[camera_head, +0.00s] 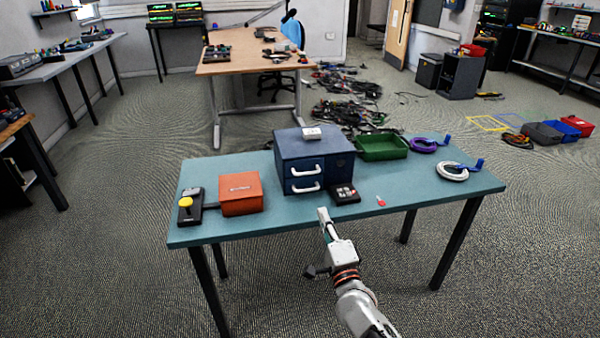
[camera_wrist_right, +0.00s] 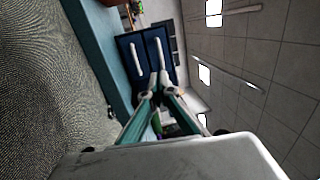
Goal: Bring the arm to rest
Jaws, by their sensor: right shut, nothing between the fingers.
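My right arm comes in from the bottom of the head view. Its gripper (camera_head: 323,215) is at the front edge of the teal table (camera_head: 270,222), in front of the blue drawer box (camera_head: 285,150). The fingers are shut with nothing held. In the right wrist view the two fingers of my right gripper (camera_wrist_right: 156,84) point toward the drawer box (camera_wrist_right: 146,38) and its two white handles, apart from it. Both drawers look closed. My left gripper is in neither view.
On the table are an orange-red box (camera_head: 240,194), a device with a yellow knob (camera_head: 188,205), a black keypad (camera_head: 345,194), a green bin (camera_head: 382,147), a purple cable coil (camera_head: 423,146) and a white cable coil (camera_head: 452,173). A small red piece (camera_head: 381,201) lies right of the keypad.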

